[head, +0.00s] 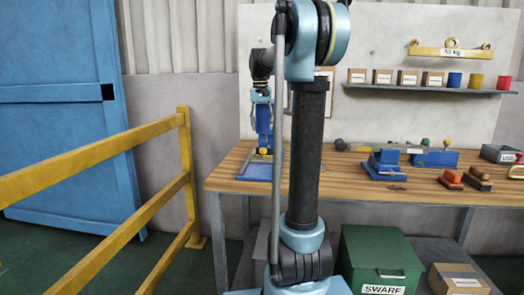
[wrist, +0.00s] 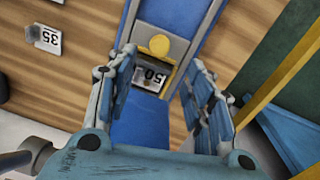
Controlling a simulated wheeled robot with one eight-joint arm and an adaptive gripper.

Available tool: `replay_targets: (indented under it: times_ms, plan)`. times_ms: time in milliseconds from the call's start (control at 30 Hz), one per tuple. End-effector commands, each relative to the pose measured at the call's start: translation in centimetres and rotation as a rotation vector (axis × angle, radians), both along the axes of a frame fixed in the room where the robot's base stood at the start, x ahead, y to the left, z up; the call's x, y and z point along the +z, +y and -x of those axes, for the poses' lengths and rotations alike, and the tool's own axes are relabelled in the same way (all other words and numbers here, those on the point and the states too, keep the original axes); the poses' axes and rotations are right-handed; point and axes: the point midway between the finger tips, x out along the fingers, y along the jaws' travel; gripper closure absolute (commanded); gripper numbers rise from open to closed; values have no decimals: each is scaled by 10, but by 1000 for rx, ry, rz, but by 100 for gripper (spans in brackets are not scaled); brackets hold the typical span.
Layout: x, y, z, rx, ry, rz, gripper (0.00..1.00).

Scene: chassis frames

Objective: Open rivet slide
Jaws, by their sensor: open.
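My gripper (wrist: 161,66) is open, one finger on each side of the knob and plate in the picture. Nothing is held, and contact cannot be told. In the head view the fixture's blue base (head: 251,172) stands at the bench's left end, partly hidden by my arm.
The wooden bench (head: 350,197) holds a blue fixture with a lever (head: 383,165) and small blocks to the right. A plate marked 35 (wrist: 44,38) lies left in the wrist view. A yellow railing (head: 100,160) stands left; a green swarf box (head: 378,255) sits below.

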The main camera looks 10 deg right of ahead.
Motion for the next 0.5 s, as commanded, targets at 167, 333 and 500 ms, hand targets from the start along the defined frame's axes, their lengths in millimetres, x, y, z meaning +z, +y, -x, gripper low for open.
replay_targets:
  times_ms: [167, 333, 500]
  plan:
    - [-33, -1, 0, 0, 0, 0, 52]
    - [-62, -3, 0, 0, 0, 0, 52]
    - [-87, -4, 0, 0, 0, 0, 52]
